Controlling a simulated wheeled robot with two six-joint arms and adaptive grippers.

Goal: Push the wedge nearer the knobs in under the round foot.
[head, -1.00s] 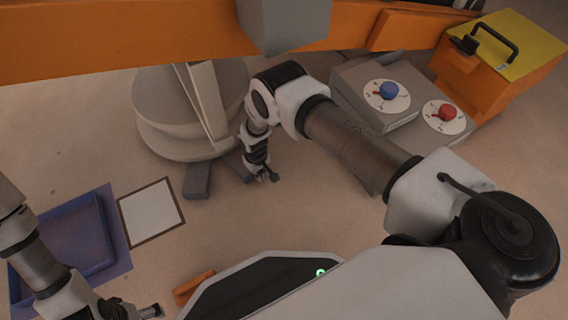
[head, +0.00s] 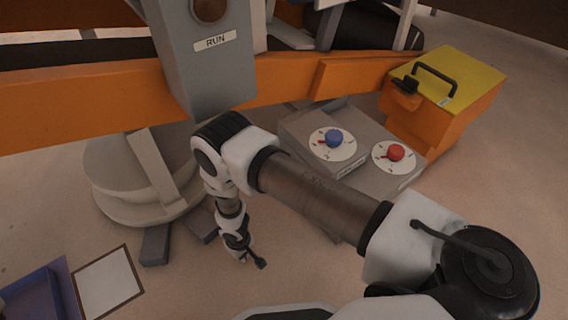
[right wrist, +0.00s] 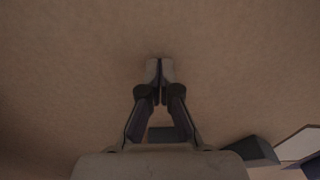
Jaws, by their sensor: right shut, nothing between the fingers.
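The round foot (head: 125,200) is a pale stepped disc under the orange beam. Two grey wedges lie at its front edge. The wedge nearer the knobs (head: 203,222) is partly hidden behind my right arm; I cannot tell how far its inner end reaches under the foot. The other wedge (head: 155,246) lies to its left. My right gripper (head: 251,260) is shut and empty, pointing down just right of and in front of the nearer wedge. In the right wrist view its closed fingers (right wrist: 160,70) show over bare floor, with a dark block (right wrist: 168,134) behind them. My left gripper is out of view.
A grey box with a blue knob (head: 334,138) and a red knob (head: 396,152) stands to the right, before an orange case with a yellow lid (head: 450,80). A white panel (head: 108,284) and blue tray (head: 35,295) lie at lower left. Floor in front is clear.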

